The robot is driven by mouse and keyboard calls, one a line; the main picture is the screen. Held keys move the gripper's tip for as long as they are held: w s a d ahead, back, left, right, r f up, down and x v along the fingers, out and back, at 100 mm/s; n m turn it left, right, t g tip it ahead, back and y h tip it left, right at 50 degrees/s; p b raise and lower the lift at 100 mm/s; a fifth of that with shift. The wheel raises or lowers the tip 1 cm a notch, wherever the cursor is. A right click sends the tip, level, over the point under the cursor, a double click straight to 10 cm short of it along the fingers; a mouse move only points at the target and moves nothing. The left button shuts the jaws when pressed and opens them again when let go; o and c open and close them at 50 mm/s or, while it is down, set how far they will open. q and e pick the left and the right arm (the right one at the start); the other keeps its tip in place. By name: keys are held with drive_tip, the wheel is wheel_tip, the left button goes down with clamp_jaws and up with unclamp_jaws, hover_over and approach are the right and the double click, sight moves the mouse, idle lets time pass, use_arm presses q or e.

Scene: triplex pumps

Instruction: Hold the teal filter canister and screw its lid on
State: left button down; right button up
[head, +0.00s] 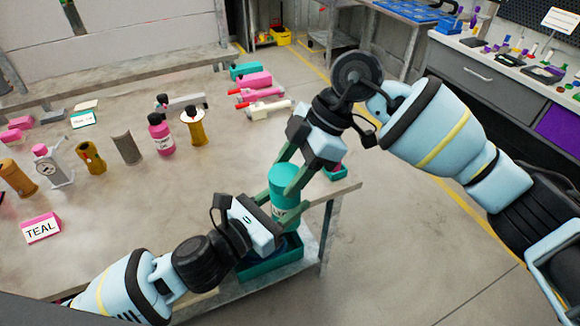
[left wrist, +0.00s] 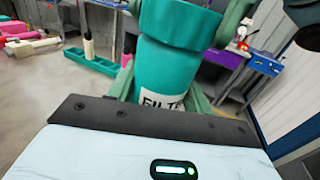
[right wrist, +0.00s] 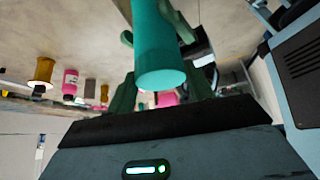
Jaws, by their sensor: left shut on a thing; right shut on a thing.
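The teal filter canister (head: 284,207) stands upright near the table's front right corner, over a teal tray (head: 250,268). Its white label is partly hidden in the head view and shows as "FILT" in the left wrist view (left wrist: 160,75). My left gripper (head: 283,212) is shut around the canister body from the left. The teal lid (head: 284,178) is on top of the canister, and it shows from above in the right wrist view (right wrist: 160,75). My right gripper (head: 290,180) is shut on the lid from above right. I cannot tell how far the lid is threaded.
Pink and teal pieces (head: 253,80) lie at the table's far edge. A grey workbench (head: 490,80) is at the right, beyond open floor.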

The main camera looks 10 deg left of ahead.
drive_tip(key=m+t, duration=0.2)
drive_tip(key=m, duration=0.1)
drive_tip(key=shift+s+d+m+y, duration=0.15)
drive_tip(key=shift+s+m+y, duration=0.05)
drive_tip(key=shift+m+y, duration=0.1)
drive_tip(key=shift+m+t, duration=0.7)
drive_tip(key=shift+m, duration=0.5)
drive_tip(key=o, duration=1)
drive_tip(key=shift+r, duration=2.3)
drive_tip(key=shift+c, duration=0.3)
